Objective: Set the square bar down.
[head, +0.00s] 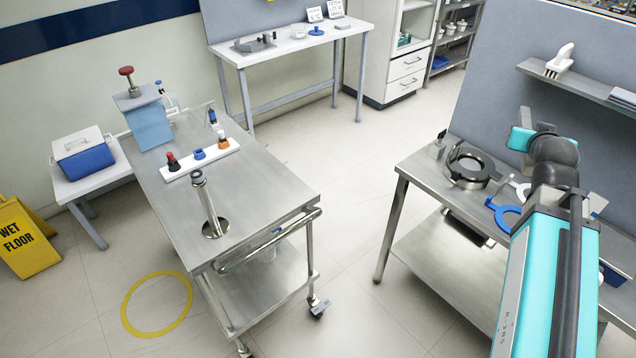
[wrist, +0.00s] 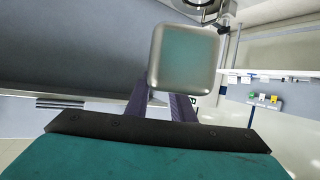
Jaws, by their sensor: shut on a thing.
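The square bar (wrist: 185,58) shows in the wrist view as a shiny metal square end with rounded corners, facing the camera. My gripper (wrist: 165,98) is shut on it, with the dark fingers partly hidden behind and below the bar. The bar's length and its far end are hidden behind this face. In the head view my teal arm reaches over the right steel table (head: 425,172). I cannot make out the bar there, and whether it touches anything does not show.
A dark ring-shaped fixture (head: 470,167) and a blue ring (head: 506,214) are on the right table. A grey panel (head: 490,60) with a shelf (head: 590,85) rises behind. A steel trolley (head: 255,190) at left bears an upright post (head: 208,205); floor lies between.

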